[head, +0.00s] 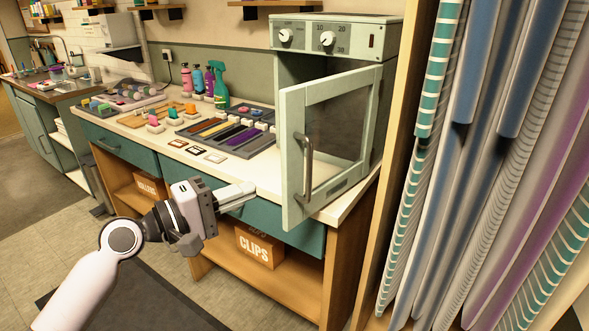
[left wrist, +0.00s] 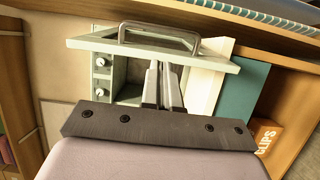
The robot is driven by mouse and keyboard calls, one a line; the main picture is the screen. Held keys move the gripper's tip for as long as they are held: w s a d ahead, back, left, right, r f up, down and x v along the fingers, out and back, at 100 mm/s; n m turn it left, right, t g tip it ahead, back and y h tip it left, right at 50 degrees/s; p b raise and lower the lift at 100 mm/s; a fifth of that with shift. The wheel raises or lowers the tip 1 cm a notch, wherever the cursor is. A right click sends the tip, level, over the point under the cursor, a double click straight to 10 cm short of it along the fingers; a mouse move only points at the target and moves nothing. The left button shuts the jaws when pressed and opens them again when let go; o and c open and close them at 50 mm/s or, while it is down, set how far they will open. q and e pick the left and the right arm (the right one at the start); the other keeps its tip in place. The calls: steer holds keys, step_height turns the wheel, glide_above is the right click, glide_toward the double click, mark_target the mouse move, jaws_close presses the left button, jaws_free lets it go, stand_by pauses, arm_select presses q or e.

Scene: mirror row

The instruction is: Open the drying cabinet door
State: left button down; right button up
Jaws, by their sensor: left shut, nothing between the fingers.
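The drying cabinet (head: 330,50) is pale green with two dials, and stands at the right end of the counter. Its door (head: 292,135) has a dark window and stands ajar, swung out over the counter's front edge. The door's grey bar handle (head: 307,168) is on its outer face; the door (left wrist: 215,62) and handle (left wrist: 158,35) also show in the left wrist view. My left gripper (head: 248,188) is shut and empty, left of the door near the counter front. In the left wrist view its fingers (left wrist: 162,85) point toward the door. My right gripper is out of view.
The counter (head: 262,172) holds combs, clips, brushes and several bottles (head: 210,82) left of the cabinet. A box marked CLIPS (head: 255,246) sits on the shelf below. Floor is open at lower left.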

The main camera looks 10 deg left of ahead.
mark_target(289, 177)
arm_select(q)
steer(key=p+x, duration=0.1)
steer(key=x, duration=0.9)
steer(key=shift+s+d+p, duration=0.1)
steer(key=shift+s+p, duration=0.1)
steer(key=shift+p, duration=0.15)
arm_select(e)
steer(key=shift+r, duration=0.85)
